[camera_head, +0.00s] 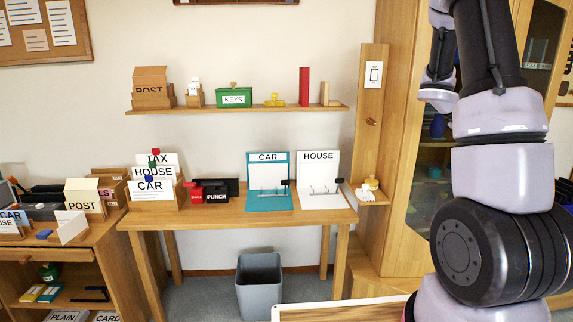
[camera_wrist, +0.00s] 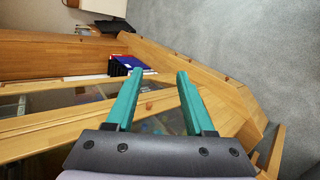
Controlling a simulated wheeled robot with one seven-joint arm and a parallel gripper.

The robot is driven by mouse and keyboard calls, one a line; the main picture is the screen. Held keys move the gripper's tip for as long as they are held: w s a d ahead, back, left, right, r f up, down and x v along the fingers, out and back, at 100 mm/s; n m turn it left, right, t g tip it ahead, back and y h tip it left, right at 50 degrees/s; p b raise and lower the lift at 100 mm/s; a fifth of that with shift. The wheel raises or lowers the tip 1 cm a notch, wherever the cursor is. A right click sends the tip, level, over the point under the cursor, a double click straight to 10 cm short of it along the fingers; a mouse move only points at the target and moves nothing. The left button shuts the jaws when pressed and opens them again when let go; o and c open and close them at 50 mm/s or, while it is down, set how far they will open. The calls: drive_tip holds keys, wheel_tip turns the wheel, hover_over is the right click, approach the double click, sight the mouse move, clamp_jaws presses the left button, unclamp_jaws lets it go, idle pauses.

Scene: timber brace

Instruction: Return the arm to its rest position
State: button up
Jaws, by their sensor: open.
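My gripper (camera_wrist: 160,88) shows in the wrist view with two teal fingers spread apart. It is open, and nothing is between the fingers. Beyond the fingers are a wooden cabinet with glass panes (camera_wrist: 80,95) and grey floor. In the head view my arm rises along the right side, folded upward in front of the wooden cabinet (camera_head: 398,180). The gripper itself cannot be made out in the head view.
A wooden table (camera_head: 215,218) at the back holds a teal CAR board (camera_head: 268,200), a white HOUSE board (camera_head: 318,185) and a file box. A shelf (camera_head: 240,109) hangs above. A grey bin (camera_head: 259,285) stands below. A side desk (camera_head: 85,240) is at left.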

drive_tip(key=s+a+r+m+t+y, duration=0.2)
drive_tip(key=s+a+r+y, duration=0.2)
drive_tip(key=a, duration=0.8)
drive_tip(key=s+a+r+m+t+y, duration=0.2)
drive_tip(key=s+a, duration=0.6)
drive_tip(key=a, duration=0.5)
drive_tip(key=s+a+r+m+t+y, duration=0.1)
drive_tip(key=s+a+r+t+y, duration=0.3)
drive_tip(key=a, duration=0.9)
wheel_tip(320, 180, up, 2)
drive_tip(key=s+y, duration=0.2)
drive_tip(key=s, duration=0.1)
drive_tip(key=shift+a+r+m, duration=0.15)
drive_tip(key=shift+r+m, duration=0.1)
drive_tip(key=shift+m, duration=0.15)
